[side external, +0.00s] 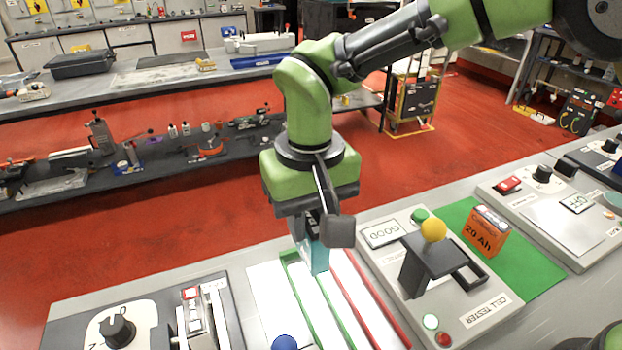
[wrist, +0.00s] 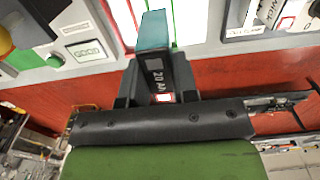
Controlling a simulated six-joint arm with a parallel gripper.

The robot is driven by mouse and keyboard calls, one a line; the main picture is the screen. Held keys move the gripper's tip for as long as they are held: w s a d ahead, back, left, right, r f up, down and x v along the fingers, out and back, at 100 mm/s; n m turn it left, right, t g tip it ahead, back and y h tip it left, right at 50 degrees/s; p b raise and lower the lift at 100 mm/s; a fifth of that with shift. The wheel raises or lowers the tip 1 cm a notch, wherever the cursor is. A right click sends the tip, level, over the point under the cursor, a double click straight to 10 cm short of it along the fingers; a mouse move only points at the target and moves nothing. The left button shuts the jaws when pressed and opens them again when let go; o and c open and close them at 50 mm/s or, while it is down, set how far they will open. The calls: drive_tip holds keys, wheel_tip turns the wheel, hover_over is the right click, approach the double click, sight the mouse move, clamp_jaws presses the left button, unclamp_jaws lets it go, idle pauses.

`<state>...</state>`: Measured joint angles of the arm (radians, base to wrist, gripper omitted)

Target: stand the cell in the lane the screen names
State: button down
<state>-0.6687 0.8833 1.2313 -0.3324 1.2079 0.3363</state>
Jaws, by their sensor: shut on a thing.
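My gripper (side external: 316,232) is shut on a teal cell (side external: 316,257), which hangs upright below it over the far end of the lanes. In the wrist view the gripper (wrist: 158,88) holds the same cell (wrist: 154,34), whose dark side reads 20 Ah. A green-edged lane (side external: 308,294) and a red-edged lane (side external: 362,305) run side by side on a white board. The cell overlaps the green edging in the side view; I cannot tell whether its base touches the board. The tester screen (side external: 383,234) reads GOOD; it also shows in the wrist view (wrist: 86,50).
The cell tester (side external: 465,322), with a yellow-knobbed lever (side external: 433,230), stands right of the lanes. An orange 20 Ah cell (side external: 486,232) stands on a green mat (side external: 535,268). A dial panel (side external: 117,331) and a blue knob (side external: 284,342) are at the left.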

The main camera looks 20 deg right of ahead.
drive_tip(key=shift+f, duration=0.45)
drive_tip(key=shift+f, duration=0.1)
drive_tip(key=shift+f, duration=4.2)
drive_tip(key=shift+f, duration=0.2)
drive_tip(key=c, duration=0.8)
unclamp_jaws()
drive_tip(key=shift+r, duration=0.1)
wheel_tip(320, 180, up, 10)
drive_tip(key=shift+f, duration=0.15)
